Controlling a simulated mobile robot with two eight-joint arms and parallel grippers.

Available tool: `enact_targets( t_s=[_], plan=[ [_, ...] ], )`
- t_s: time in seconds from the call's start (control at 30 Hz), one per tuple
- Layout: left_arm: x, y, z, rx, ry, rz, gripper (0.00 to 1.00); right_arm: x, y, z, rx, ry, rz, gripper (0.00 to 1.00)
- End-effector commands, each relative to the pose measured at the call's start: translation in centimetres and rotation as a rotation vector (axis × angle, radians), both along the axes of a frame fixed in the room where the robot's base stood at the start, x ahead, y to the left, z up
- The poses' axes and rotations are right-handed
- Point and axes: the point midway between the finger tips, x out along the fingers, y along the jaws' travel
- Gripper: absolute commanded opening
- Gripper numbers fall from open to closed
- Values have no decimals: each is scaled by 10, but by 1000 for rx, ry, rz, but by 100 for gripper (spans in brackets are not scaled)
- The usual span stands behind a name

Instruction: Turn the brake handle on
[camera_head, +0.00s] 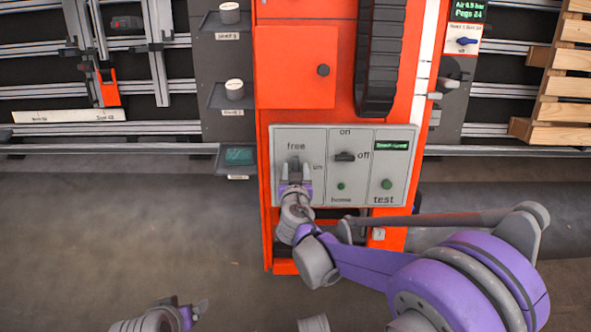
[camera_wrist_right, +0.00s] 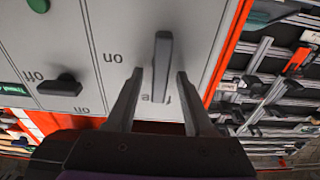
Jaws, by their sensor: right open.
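The brake handle (camera_wrist_right: 162,65) is a dark grey upright bar on the left section of a grey panel (camera_head: 318,136). Its one end points at the label "free"; the label "on" is to its side. In the head view the handle (camera_head: 294,162) is partly hidden by my right gripper (camera_head: 294,170). In the wrist view the right gripper (camera_wrist_right: 160,75) is open, with one finger on each side of the handle and a visible gap at each side. My left gripper (camera_head: 190,310) is low at the left, away from the panel; its jaw opening is unclear.
On the same panel are a black on/off switch (camera_head: 345,156), a green home button (camera_head: 341,186) and a green test button (camera_head: 387,184). The panel is on an orange column (camera_head: 285,12). Shelf rails flank it, with wooden slats (camera_head: 569,85) at right. The floor at left is clear.

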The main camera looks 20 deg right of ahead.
Motion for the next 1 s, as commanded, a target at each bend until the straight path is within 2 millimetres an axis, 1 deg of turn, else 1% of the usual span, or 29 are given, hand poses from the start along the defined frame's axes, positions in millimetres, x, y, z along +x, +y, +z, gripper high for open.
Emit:
enact_targets(
  t_s=[0.27, 0.3, 0.37, 0.5, 0.57, 0.6, 1.0],
  plan=[
    [0, 0, 0, 0, 0, 0, 85, 2, -1, -1, 0, 0, 0, 52],
    [0, 0, 0, 0, 0, 0, 85, 2, -1, -1, 0, 0, 0, 51],
    [0, 0, 0, 0, 0, 0, 85, 2, -1, -1, 0, 0, 0, 40],
    [0, 0, 0, 0, 0, 0, 85, 2, -1, -1, 0, 0, 0, 15],
    [0, 0, 0, 0, 0, 0, 85, 2, -1, -1, 0, 0, 0, 4],
    [0, 0, 0, 0, 0, 0, 85, 2, -1, -1, 0, 0, 0, 0],
    [0, 0, 0, 0, 0, 0, 85, 2, -1, -1, -17, 5, 10, 0]
  ],
)
